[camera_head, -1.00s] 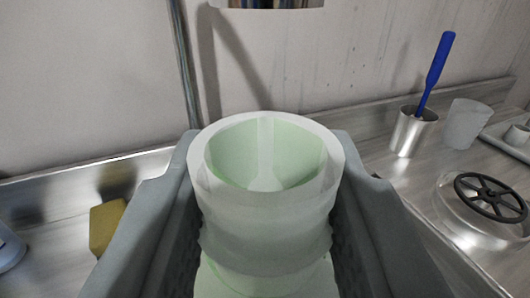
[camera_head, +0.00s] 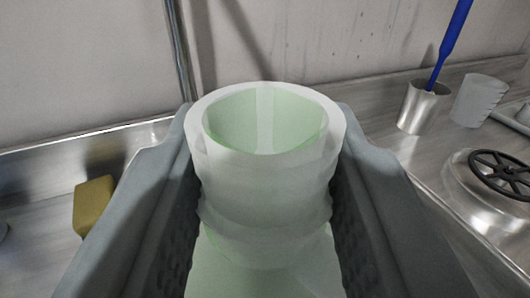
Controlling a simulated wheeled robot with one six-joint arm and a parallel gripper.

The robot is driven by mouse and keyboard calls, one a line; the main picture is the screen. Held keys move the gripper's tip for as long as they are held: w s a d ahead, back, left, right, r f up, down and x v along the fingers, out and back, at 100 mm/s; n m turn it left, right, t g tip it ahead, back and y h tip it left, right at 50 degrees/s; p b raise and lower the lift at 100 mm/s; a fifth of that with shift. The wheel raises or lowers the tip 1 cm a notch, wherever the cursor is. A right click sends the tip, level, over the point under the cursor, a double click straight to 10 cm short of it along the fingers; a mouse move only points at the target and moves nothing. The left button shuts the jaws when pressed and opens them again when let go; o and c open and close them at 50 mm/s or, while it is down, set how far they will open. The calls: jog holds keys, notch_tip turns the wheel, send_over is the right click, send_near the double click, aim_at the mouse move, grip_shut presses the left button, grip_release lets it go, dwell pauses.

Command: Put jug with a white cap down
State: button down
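The jug's white cap (camera_head: 264,190) fills the middle of the view, seen from above, with a pale green hollow inside its rim. Part of the pale green jug body (camera_head: 255,275) shows below the cap; the rest is hidden beneath the frame edge. My gripper (camera_head: 265,165) has its two grey fingers on either side of the cap, pressed close against it, and appears shut on it. Whether the jug's base touches a surface cannot be seen.
A metal cup (camera_head: 419,112) with a blue-handled brush (camera_head: 452,40), a grey beaker (camera_head: 478,100) and a metal lid with a black handwheel (camera_head: 505,170) stand on the steel counter at right. A yellow sponge (camera_head: 93,205) lies at left. A wall with a pipe (camera_head: 178,50) is behind.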

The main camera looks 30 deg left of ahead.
jog(key=shift+f, duration=0.3)
jog(key=c, duration=1)
grip_release()
jog(key=shift+f, duration=0.1)
jog(key=shift+c, duration=0.2)
jog(key=shift+s+r, duration=0.1)
jog(key=shift+r, duration=0.55)
jog(key=v, duration=1.2)
